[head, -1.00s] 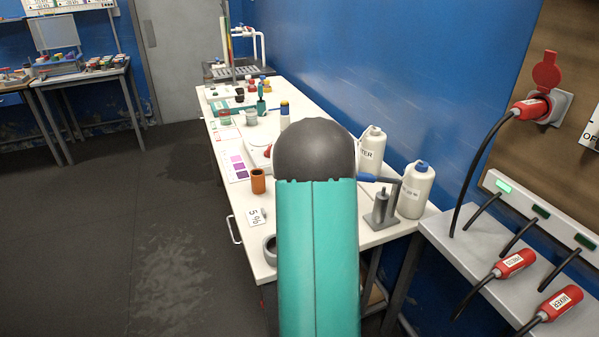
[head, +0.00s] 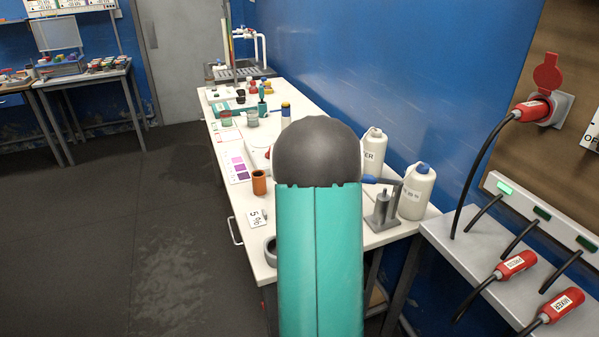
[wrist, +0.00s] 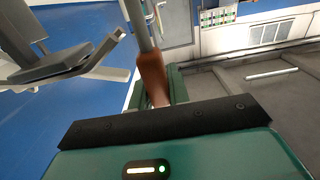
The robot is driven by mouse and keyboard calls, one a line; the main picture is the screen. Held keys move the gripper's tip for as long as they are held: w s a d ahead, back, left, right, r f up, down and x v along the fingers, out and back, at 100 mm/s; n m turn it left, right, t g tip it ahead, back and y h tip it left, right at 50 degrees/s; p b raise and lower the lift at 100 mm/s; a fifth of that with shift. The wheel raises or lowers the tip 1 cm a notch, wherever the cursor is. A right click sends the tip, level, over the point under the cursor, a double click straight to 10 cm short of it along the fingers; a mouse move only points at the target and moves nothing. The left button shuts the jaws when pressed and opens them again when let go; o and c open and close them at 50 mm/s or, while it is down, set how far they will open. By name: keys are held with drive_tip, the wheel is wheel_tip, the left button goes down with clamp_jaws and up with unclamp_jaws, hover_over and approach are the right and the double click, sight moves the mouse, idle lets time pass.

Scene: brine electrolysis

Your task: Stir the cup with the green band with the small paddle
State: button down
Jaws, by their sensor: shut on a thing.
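In the wrist view my gripper (wrist: 160,92) is shut on a tool with a brown handle (wrist: 152,76) and a grey shaft (wrist: 138,22), which looks like the small paddle. Its far end is out of the picture. In the head view my arm hides the gripper and the tool. Two small cups stand towards the far left of the white bench: a greenish one (head: 226,118) and a greyish one (head: 252,119). They are too small for me to tell which has the green band.
The white bench (head: 235,205) runs along the blue wall. An orange-brown cup (head: 259,182) and a "5%" card (head: 257,218) are at its left edge. White bottles (head: 417,190) and a grey stand (head: 382,210) are right of my arm. The floor at left is clear.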

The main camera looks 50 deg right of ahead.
wheel_tip(320, 180, up, 9)
idle(0.8)
